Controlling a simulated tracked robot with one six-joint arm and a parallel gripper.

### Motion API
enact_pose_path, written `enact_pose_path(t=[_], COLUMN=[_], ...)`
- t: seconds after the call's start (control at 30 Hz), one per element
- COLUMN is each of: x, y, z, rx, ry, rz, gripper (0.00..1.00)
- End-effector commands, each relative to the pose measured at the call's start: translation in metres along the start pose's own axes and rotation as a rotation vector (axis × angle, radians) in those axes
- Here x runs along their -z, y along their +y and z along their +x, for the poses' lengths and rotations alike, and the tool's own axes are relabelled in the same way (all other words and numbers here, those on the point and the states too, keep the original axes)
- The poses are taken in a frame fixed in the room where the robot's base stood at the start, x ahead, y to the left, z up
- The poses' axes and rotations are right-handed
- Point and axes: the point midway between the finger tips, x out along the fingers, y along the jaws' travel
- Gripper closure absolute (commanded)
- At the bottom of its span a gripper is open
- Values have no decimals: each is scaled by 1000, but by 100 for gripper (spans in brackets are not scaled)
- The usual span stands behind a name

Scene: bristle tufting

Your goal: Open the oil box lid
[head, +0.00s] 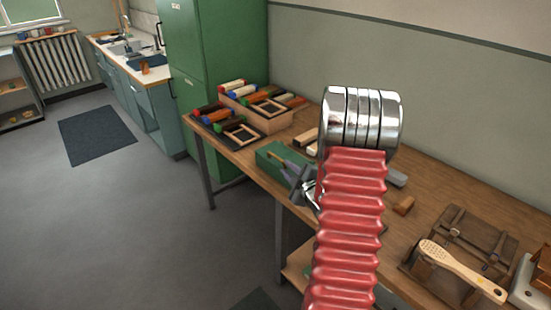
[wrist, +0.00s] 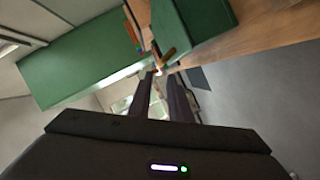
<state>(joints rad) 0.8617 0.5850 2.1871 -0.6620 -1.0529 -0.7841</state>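A green box (head: 270,160), which looks like the oil box, stands near the front edge of the wooden workbench. Its top looks closed, but my arm hides its right part. In the wrist view the green box (wrist: 195,22) is at the top, with a short yellow-brown handle-like piece (wrist: 167,54) sticking out from it. My gripper (head: 283,164) is at the box's front side in the head view. In the wrist view my gripper's fingers (wrist: 162,80) are apart, with a gap between them. The tips are close to the handle-like piece; I cannot tell whether they touch it.
A wooden tray (head: 262,122) with coloured bundles stands behind the box to the left. A brush (head: 462,268) lies on a wooden fixture at the right. A small wood block (head: 404,205) lies on the bench. A tall green cabinet (head: 215,70) stands at the back. The floor left is mostly clear.

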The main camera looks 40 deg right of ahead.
Motion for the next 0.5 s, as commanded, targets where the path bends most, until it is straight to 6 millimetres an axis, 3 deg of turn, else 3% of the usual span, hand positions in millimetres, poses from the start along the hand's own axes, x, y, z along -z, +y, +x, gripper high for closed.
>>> enact_pose_path(t=[0.5], x=[0], y=[0], z=[80], rx=[0], ry=[1], rz=[-1], gripper=[82])
